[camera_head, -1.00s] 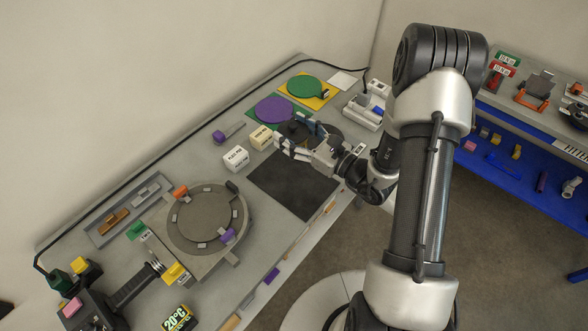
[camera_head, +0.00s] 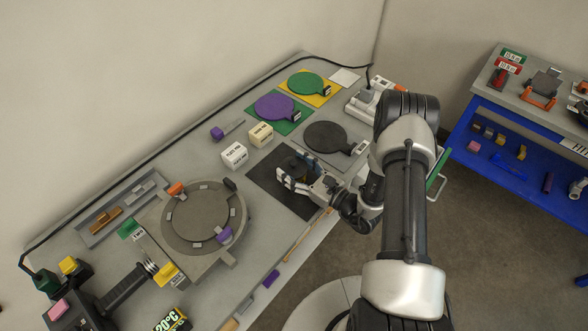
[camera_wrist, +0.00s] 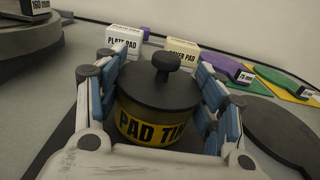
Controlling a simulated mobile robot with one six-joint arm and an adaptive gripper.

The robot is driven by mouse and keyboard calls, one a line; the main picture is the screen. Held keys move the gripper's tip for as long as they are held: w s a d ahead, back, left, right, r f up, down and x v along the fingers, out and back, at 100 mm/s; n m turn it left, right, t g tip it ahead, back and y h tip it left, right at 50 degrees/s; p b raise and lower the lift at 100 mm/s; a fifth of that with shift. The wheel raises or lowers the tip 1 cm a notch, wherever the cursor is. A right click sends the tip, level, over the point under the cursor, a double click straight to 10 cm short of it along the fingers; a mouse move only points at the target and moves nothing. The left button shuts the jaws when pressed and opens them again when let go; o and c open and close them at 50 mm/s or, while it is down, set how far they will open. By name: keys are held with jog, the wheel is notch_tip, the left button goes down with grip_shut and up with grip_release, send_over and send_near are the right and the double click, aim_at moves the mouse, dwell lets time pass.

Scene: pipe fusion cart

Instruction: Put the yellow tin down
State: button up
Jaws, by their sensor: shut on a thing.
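The yellow tin (camera_wrist: 150,120) has a black lid with a round knob and a yellow band with black lettering that starts "PAD TI". My gripper (camera_wrist: 158,105) is shut on it, with a blue-padded finger on each side in the wrist view. In the head view my gripper (camera_head: 293,178) holds the tin over the black mat (camera_head: 265,188). The tin is mostly hidden there by the fingers. It stands upright. I cannot tell whether its base touches the mat.
A white "PLATE PAD" box (camera_head: 234,155) and a cream box (camera_head: 261,135) stand behind the mat. A dark round plate (camera_head: 325,137) lies beyond, near purple (camera_head: 274,107) and green (camera_head: 305,83) discs. A round grey fixture (camera_head: 203,212) stands left. The mat's left part is clear.

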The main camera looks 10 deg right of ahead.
jog(key=shift+r, duration=0.1)
jog(key=shift+f, duration=0.25)
jog(key=o, duration=1.1)
jog(key=shift+r, duration=0.1)
